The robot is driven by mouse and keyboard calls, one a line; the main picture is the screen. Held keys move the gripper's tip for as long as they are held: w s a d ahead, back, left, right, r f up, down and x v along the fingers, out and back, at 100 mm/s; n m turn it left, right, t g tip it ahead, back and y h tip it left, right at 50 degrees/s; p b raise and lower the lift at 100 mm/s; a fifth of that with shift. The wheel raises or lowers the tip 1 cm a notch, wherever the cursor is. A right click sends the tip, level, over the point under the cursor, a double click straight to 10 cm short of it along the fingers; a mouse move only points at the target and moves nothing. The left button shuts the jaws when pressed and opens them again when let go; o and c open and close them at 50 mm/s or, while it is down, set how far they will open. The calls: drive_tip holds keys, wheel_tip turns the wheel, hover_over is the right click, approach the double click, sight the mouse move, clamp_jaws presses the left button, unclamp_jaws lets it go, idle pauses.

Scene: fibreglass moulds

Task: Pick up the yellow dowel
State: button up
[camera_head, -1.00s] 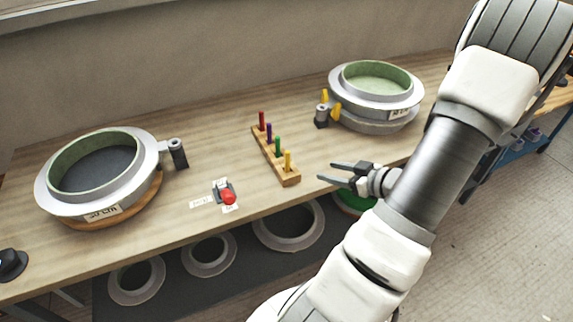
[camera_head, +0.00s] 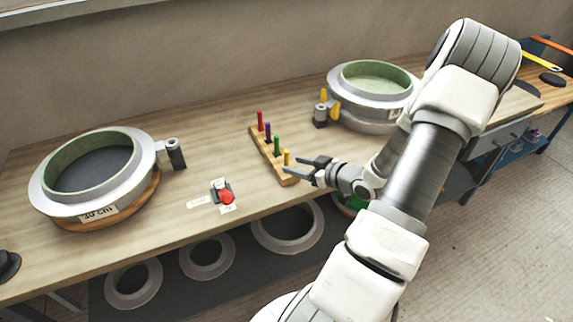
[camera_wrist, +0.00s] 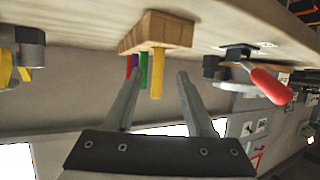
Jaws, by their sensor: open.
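The yellow dowel (camera_head: 287,157) stands upright at the near end of a wooden peg block (camera_head: 262,153) on the bench. Green, purple and red dowels stand behind it in the same block. My gripper (camera_head: 294,169) is open and empty, just right of the yellow dowel, with its fingers pointing left toward it. In the wrist view the picture is turned over: the yellow dowel (camera_wrist: 157,74) hangs from the block (camera_wrist: 158,32) and shows in the gap between the fingertips (camera_wrist: 160,78), apart from both and seemingly beyond them.
A red-handled toggle clamp (camera_head: 224,195) sits left of the block; its handle (camera_wrist: 270,85) shows in the wrist view. A ring mould (camera_head: 90,165) stands at left, another (camera_head: 372,95) behind my arm. The bench's front edge runs below my gripper.

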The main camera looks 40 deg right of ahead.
sight(287, 162)
drive_tip(key=x, duration=0.4)
drive_tip(key=shift+w+d, duration=0.1)
drive_tip(key=shift+w, duration=0.35)
clamp_jaws()
